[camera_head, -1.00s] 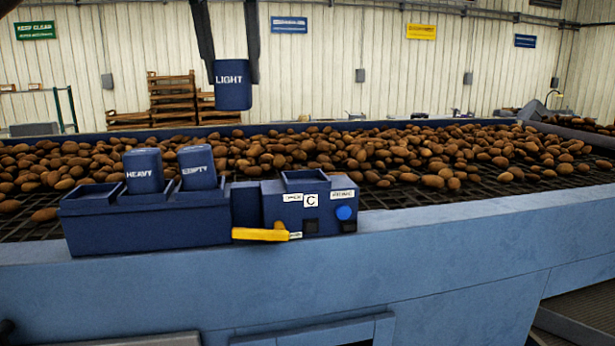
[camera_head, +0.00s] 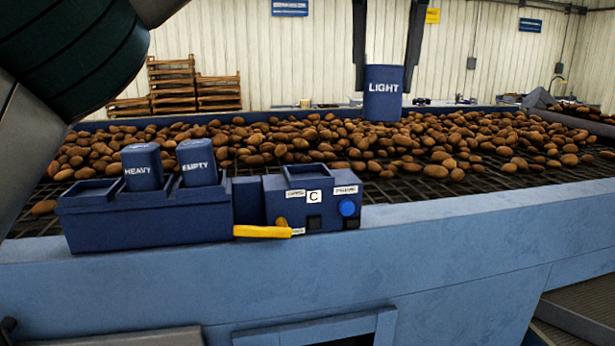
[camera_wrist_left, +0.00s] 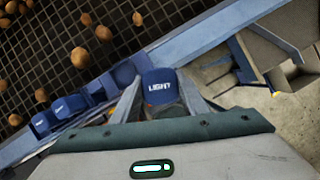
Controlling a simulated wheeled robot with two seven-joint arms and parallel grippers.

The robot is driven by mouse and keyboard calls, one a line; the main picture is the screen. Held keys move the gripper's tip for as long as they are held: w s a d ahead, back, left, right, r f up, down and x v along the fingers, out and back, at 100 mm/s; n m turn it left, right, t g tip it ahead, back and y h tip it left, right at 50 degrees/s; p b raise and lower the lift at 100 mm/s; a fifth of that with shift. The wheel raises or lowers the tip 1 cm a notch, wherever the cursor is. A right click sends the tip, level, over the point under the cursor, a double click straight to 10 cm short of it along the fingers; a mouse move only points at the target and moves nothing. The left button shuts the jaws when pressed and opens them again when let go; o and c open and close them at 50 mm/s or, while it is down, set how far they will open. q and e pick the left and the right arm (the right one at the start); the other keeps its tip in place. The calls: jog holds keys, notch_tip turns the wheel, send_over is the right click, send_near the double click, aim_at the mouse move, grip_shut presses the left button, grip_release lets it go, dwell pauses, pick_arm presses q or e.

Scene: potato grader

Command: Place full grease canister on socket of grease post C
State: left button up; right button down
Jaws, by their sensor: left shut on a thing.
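My left gripper (camera_head: 384,84) is shut on a blue canister marked LIGHT (camera_head: 383,104). It holds it upright, high and to the right of the post in the head view; the canister also shows between the fingers in the left wrist view (camera_wrist_left: 160,95). Grease post C (camera_head: 330,217) is a blue box with a C label, a blue button and a yellow lever (camera_head: 262,231). Its square top socket (camera_head: 308,171) looks empty. Canisters marked HEAVY (camera_head: 143,170) and EMPTY (camera_head: 197,165) stand in the rack (camera_head: 150,226) left of the post. My right gripper is out of view.
The rack's left slot (camera_head: 88,190) is empty. A conveyor full of potatoes (camera_head: 340,140) runs behind the post. The blue machine beam (camera_head: 470,236) is clear right of the post. My arm covers the upper left of the head view.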

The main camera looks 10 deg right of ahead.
pick_arm(q)
jog(key=shift+w, duration=0.1)
jog(key=w+a+f, duration=0.7)
jog(key=a, duration=0.1)
jog(key=shift+w+a, duration=0.3)
jog(key=shift+w, duration=0.05)
jog(key=shift+f, duration=0.1)
jog(key=shift+f+b, duration=0.65)
jog(key=shift+f, duration=1.25)
jog(key=shift+f, duration=0.1)
